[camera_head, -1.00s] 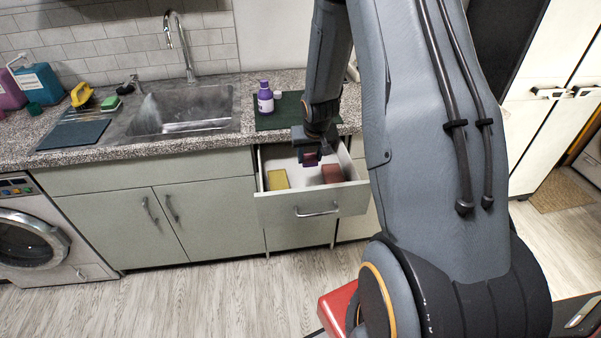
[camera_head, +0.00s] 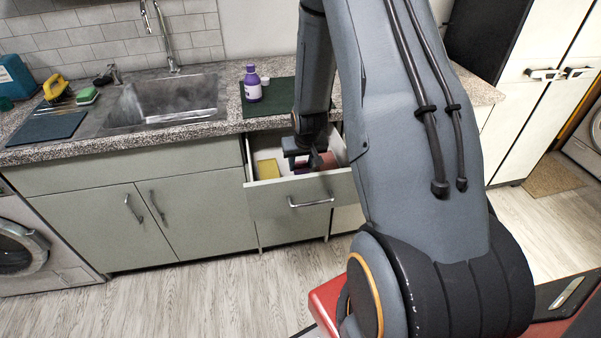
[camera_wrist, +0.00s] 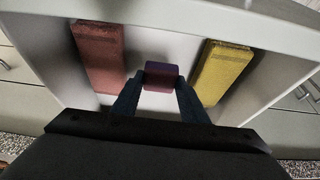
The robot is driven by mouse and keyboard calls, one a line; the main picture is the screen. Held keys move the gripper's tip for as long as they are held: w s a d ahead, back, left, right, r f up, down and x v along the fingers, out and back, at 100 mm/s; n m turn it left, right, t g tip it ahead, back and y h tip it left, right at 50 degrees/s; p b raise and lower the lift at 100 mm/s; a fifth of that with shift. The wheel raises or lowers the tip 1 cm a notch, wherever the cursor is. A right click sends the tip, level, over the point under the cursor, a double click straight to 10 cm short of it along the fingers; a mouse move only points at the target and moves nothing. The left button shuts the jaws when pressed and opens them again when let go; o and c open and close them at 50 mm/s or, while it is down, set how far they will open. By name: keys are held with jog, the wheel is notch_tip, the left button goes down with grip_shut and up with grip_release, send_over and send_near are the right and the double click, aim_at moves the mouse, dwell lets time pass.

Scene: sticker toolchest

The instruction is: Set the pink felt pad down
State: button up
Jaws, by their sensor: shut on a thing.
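In the head view my gripper (camera_head: 301,160) reaches down into the open drawer (camera_head: 268,202), and the pad is mostly hidden there. I cannot tell whether the pad touches the drawer floor.
The drawer holds a yellow block (camera_head: 267,169), also in the wrist view (camera_wrist: 222,72), and a red block (camera_head: 322,162), also in the wrist view (camera_wrist: 99,58). White floor shows between them. A purple bottle (camera_head: 253,84) stands on a dark green mat (camera_head: 283,92) on the counter above.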

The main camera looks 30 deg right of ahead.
aim_at(302, 169)
jog(key=shift+f+p, duration=0.5)
jog(key=shift+f, duration=1.55)
jog(key=shift+f, duration=0.1)
jog(key=o, duration=0.9)
jog(key=shift+s+r, duration=0.1)
jog(key=shift+r, duration=0.4)
jog(key=b+v, duration=0.2)
jog(key=v, duration=0.8)
jog(key=s+a+r+n+g, duration=0.1)
jog(key=s+a+r, duration=0.3)
jog(key=s+a, duration=0.1)
jog(key=s+a+r+n+g, duration=0.1)
jog(key=s+a+r, duration=0.3)
jog(key=s+a, duration=0.1)
jog(key=s+a+r+n+g+y, duration=0.1)
jog(key=s+a+r, duration=0.3)
jog(key=s+a, duration=0.2)
jog(key=shift+s+r, duration=0.15)
jog(key=shift+s, duration=0.7)
